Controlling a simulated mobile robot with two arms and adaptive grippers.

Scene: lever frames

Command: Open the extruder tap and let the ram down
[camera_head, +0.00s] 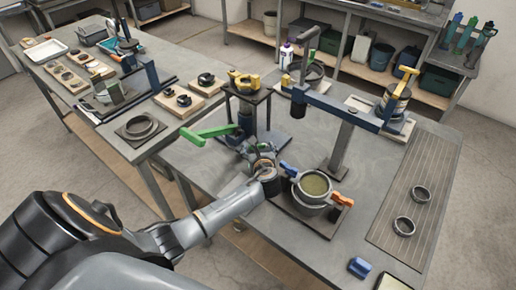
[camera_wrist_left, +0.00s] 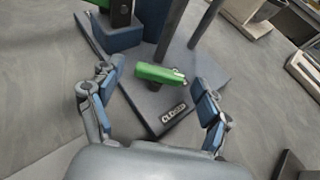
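The extruder (camera_head: 245,112) stands on a dark base plate on the near table, with a long green lever (camera_head: 208,132) sticking out to the left. In the left wrist view, a short green tap handle (camera_wrist_left: 160,74) sits low over the dark base plate (camera_wrist_left: 205,65). A small label (camera_wrist_left: 174,113) before it begins "CLO"; the rest is hard to read. My left gripper (camera_wrist_left: 160,86) is open, one finger on each side of the tap handle, with visible gaps. In the head view my left gripper (camera_head: 258,150) hides the tap. My right gripper is not in view.
A pot (camera_head: 314,186) with blue and orange handles and greenish contents stands right of my left gripper. A blue beam (camera_head: 335,104) on a post stands behind it. A ribbed mat (camera_head: 415,190) with two rings lies at right. Another table (camera_head: 100,110) holds boards and trays.

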